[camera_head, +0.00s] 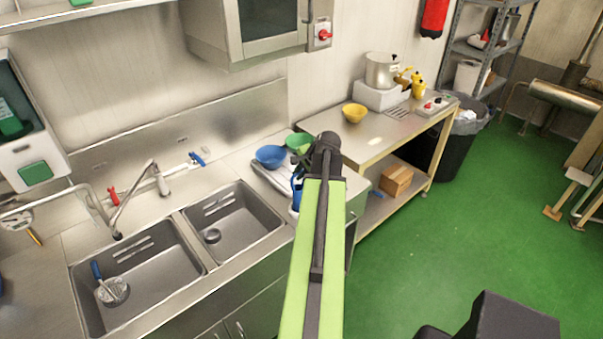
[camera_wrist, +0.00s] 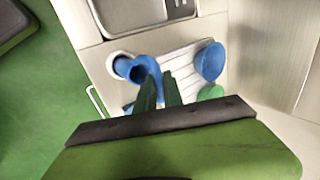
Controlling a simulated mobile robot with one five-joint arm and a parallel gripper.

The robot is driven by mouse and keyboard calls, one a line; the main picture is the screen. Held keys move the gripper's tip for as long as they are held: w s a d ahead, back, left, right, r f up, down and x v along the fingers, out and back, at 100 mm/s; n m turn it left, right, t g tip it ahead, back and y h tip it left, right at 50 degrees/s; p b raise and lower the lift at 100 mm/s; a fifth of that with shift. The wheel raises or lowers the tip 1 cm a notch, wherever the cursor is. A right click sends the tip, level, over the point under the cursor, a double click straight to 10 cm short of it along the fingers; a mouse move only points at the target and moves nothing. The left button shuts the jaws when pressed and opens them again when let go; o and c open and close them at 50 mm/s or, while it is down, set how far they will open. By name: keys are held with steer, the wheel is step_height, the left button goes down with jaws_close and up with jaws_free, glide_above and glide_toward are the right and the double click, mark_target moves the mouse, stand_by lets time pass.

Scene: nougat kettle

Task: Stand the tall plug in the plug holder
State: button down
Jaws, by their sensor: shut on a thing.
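A blue, tube-like piece with a dark round opening (camera_wrist: 138,67), which looks like the tall plug, lies at my fingertips in the wrist view. It also shows in the head view (camera_head: 297,186), just under the end of my arm. My gripper (camera_wrist: 160,88) is shut on it; the fingers cover part of it. A white round-rimmed holder (camera_wrist: 113,57) shows beside and partly behind the blue piece. In the head view a bit of white (camera_head: 292,212) shows below it, mostly hidden by my arm. I cannot tell whether the blue piece is inside the holder or above it.
A ribbed drainboard (camera_wrist: 185,68) with a blue bowl (camera_head: 270,156) and green bowls (camera_head: 299,140) adjoins the holder. The double sink (camera_head: 245,222) lies left, with a blue-handled tool (camera_head: 112,288) in it. A steel table (camera_head: 372,131) stands right; green floor is open.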

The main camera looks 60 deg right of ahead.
steer(key=shift+s+f, duration=0.1)
steer(key=shift+f, duration=0.1)
steer(key=c, duration=1.4)
jaws_free()
steer(key=shift+d+f, duration=0.1)
steer(key=shift+r, duration=0.3)
steer(key=p+v, duration=1.4)
steer(key=v, duration=0.3)
steer(key=shift+s+p, duration=0.1)
steer(key=shift+p, duration=0.3)
